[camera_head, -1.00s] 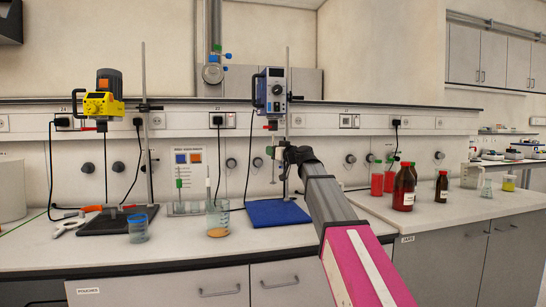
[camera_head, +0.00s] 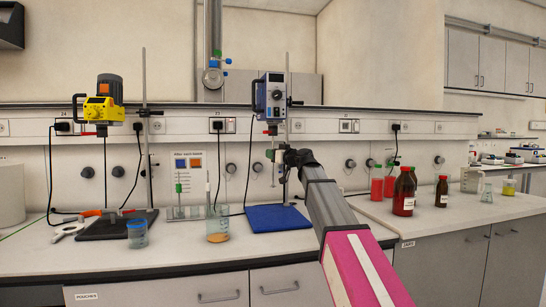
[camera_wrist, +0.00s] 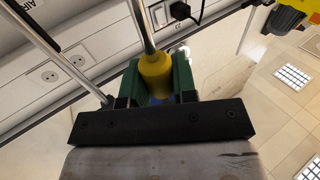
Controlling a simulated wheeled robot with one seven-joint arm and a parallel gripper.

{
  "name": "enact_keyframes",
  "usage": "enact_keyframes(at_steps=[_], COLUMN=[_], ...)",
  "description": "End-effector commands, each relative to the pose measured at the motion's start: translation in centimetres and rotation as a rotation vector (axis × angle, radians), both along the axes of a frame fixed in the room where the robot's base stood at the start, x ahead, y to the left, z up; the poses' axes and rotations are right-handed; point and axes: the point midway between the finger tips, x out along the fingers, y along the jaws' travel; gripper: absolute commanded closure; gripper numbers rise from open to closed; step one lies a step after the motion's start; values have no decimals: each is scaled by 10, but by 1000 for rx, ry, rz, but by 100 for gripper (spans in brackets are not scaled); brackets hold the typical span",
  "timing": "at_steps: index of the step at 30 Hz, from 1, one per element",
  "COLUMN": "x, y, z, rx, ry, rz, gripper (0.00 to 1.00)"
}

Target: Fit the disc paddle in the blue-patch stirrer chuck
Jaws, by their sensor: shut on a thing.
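The stirrer with a blue and white head (camera_head: 270,94) hangs on a stand at the middle of the bench, above a blue base plate (camera_head: 279,217). My gripper (camera_head: 274,156) is just below this head, at the end of my raised arm. In the wrist view its green fingers (camera_wrist: 158,82) are shut on the yellow sleeve of the disc paddle (camera_wrist: 155,72). The paddle's metal shaft runs up out of the top of that view. The disc itself is hidden in the wrist view. I cannot tell whether the shaft tip touches the chuck.
A yellow stirrer (camera_head: 103,105) on a dark base stands at the left. Brown bottles (camera_head: 404,191) and red-filled bottles stand at the right. A small rack (camera_head: 185,211) stands behind the beaker.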

Motion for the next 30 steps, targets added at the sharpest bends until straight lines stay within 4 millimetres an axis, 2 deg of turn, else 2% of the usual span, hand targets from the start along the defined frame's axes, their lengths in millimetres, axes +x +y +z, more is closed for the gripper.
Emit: enact_keyframes(at_steps=[30], x=[0], y=[0], z=[16], rx=[-1], ry=[-1], rz=[0], gripper=[100])
